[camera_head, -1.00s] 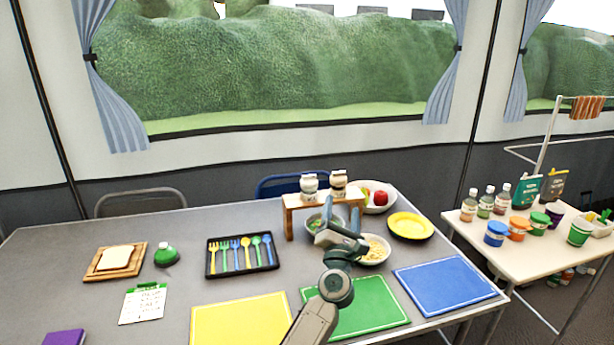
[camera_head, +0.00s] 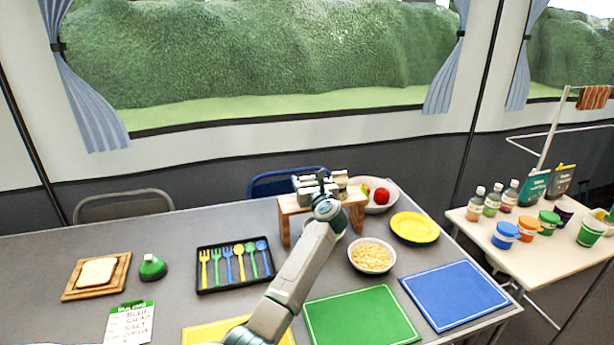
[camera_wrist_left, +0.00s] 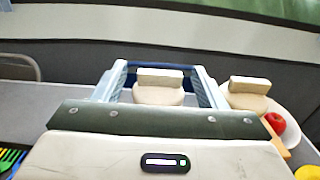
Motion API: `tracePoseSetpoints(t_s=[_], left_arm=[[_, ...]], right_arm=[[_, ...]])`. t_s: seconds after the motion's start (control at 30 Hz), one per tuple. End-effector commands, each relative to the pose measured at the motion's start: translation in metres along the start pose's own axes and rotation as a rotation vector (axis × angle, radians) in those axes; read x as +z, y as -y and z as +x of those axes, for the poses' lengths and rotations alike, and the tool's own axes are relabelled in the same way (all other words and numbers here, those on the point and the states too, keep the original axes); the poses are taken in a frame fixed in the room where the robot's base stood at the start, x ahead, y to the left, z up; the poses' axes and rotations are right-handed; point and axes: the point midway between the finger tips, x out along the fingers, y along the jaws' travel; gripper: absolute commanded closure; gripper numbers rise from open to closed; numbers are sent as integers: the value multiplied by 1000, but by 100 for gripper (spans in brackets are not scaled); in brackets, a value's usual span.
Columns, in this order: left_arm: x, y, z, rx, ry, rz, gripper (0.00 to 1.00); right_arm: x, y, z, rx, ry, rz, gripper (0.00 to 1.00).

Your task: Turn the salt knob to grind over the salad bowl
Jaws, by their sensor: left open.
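Two small grinders stand on a wooden stand (camera_head: 357,216); I cannot read which is salt. The left grinder is mostly hidden by my left gripper in the head view; its pale knob (camera_wrist_left: 160,78) and rounded body show in the left wrist view. The right grinder (camera_head: 340,178) stands beside it and also shows in the left wrist view (camera_wrist_left: 249,93). My left gripper (camera_head: 311,181) is open, its fingers on either side of the left grinder; I cannot tell whether they touch it. The salad bowl (camera_head: 340,237) is under the stand, largely hidden by my arm. My right gripper is not in view.
A bowl of pale food (camera_head: 372,256) stands right of the stand, with a yellow plate (camera_head: 414,228) and a fruit bowl (camera_head: 377,207) behind. A cutlery tray (camera_head: 235,267) lies to the left. Green (camera_head: 362,320) and blue (camera_head: 455,294) mats cover the front right.

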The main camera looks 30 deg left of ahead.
Motion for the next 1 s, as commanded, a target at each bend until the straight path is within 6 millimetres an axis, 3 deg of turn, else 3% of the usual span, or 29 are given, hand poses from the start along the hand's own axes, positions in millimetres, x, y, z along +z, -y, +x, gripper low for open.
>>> tracePoseSetpoints(t_s=[0.2,0.5,0.73,1.0], left_arm=[[0,0,19,0,1,0,35],[0,0,21,-1,0,-1,35],[0,0,20,-1,0,0,78],[0,0,20,-12,0,1,79]], right_arm=[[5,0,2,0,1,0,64],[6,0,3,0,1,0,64],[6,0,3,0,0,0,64],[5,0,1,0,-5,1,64]])
